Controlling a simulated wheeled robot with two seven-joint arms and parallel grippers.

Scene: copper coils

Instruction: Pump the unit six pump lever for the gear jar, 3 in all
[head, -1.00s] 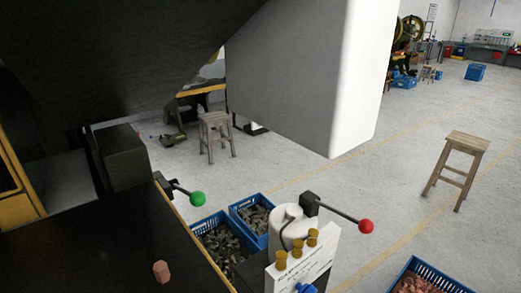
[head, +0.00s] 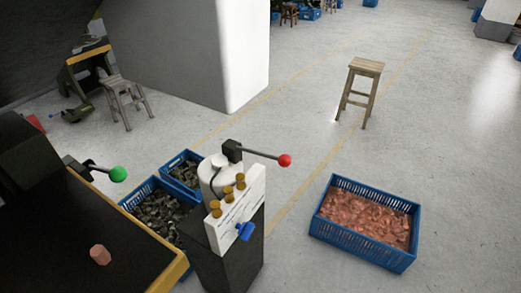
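A pump unit stands at the middle of the head view: a white jar (head: 211,181) with a black head, from which a lever with a red knob (head: 284,161) reaches out to the right. A white panel (head: 233,209) with brass caps and a blue fitting (head: 245,231) is on its front, above a dark pedestal (head: 228,262). A second lever with a green knob (head: 118,174) sticks out at the left near the dark table. I cannot tell which lever is unit six. Neither of my grippers shows.
A dark table (head: 60,235) with a yellow edge and a small copper-coloured hexagonal piece (head: 100,254) fills the lower left. Blue crates of dark parts stand behind the pump. A blue crate (head: 362,251) of copper pieces lies right. A stool (head: 364,68) stands beyond; floor between is free.

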